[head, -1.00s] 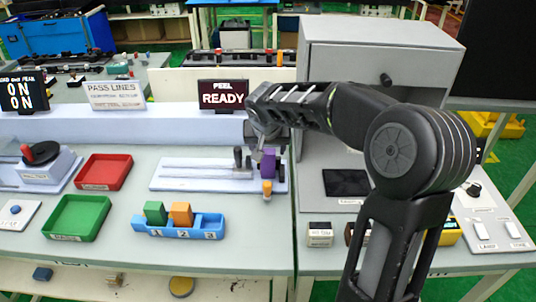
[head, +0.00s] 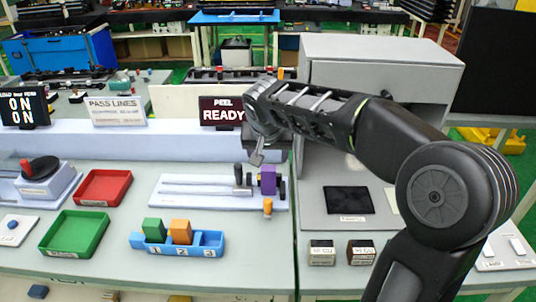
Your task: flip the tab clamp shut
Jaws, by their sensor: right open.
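A pale fixture plate (head: 205,193) lies on the bench in front of the READY sign. A purple block (head: 268,180) stands at its right end, with dark parts beside it. A dark upright post (head: 238,175) stands left of the block, and a small orange-topped peg (head: 267,207) stands at the front edge. I cannot tell which of these small parts is the tab clamp, or whether it is open. My right gripper (head: 257,158) points down just above and behind the fixture, apart from the purple block. It is open and empty. My left gripper is out of view.
A blue tray (head: 208,240) with green and orange blocks stands in front of the fixture. Red (head: 103,187) and green (head: 75,233) trays lie to the left. A grey cabinet (head: 375,65) stands behind my right arm. The bench between fixture and blue tray is clear.

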